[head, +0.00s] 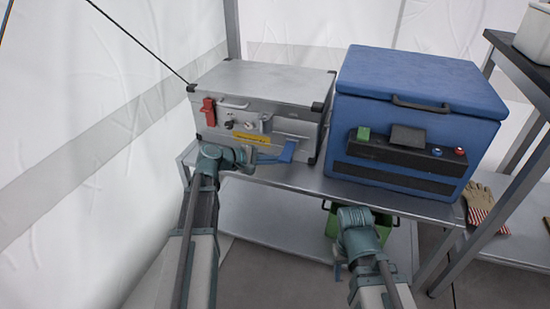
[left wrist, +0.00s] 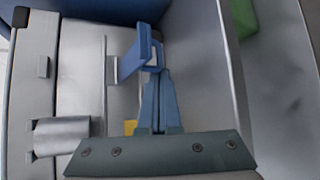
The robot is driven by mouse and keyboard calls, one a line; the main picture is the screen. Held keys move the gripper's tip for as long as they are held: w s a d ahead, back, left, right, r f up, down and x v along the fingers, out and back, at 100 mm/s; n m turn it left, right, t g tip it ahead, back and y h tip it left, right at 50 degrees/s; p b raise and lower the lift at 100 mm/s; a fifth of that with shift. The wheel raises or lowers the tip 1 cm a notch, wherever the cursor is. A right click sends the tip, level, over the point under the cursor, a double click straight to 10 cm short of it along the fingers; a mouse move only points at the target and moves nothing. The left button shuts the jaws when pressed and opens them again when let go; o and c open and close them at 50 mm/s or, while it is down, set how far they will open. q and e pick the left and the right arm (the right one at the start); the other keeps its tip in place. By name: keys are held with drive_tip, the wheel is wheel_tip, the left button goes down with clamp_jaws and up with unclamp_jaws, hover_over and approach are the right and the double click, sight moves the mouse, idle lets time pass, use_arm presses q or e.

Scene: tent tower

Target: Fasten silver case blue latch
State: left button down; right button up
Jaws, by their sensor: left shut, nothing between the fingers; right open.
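The silver case (head: 262,82) stands on the metal shelf with its lid down. Its blue latch (head: 287,152) is at the right of the front face and sticks out from it at an angle. The latch also shows in the left wrist view (left wrist: 142,52). My left gripper (head: 276,158) is shut and empty, its fingertips at the lower edge of the blue latch; I cannot tell whether they touch. The fingers also show in the left wrist view (left wrist: 155,74). My right gripper (head: 338,268) is open, low in front of the shelf, away from the case.
A red latch (head: 208,112) is at the left of the case front. A blue cooler box (head: 420,125) stands close to the right. A green bin (head: 331,222) is below the shelf (head: 340,187). Gloves (head: 481,203) lie at the right. Free space lies before the shelf.

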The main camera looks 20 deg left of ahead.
sight(288, 154)
use_arm(q)
drive_tip(key=shift+r, duration=0.1)
drive_tip(key=shift+s+r+n+g+y+p, duration=0.25)
drive_tip(key=shift+r+g+p, duration=0.35)
drive_tip(key=shift+p, duration=1)
wheel_tip(288, 154, up, 6)
drive_tip(key=n+g+p, duration=0.1)
drive_tip(key=g+p, duration=0.2)
drive_tip(key=p, duration=0.3)
drive_tip(key=n+g+y+p, duration=0.1)
drive_tip(key=n+g+p, duration=0.1)
drive_tip(key=p, duration=0.3)
drive_tip(key=shift+f+g+p, duration=0.2)
drive_tip(key=shift+g+p, duration=0.2)
drive_tip(key=shift+g, duration=0.1)
drive_tip(key=shift+w+r+p, duration=0.35)
drive_tip(key=shift+r+p, duration=0.25)
drive_tip(key=shift+w+r+p, duration=0.35)
drive_tip(key=shift+r+p, duration=0.25)
drive_tip(key=shift+w+r, duration=0.1)
drive_tip(key=p+v, duration=1)
drive_tip(key=v, duration=0.4)
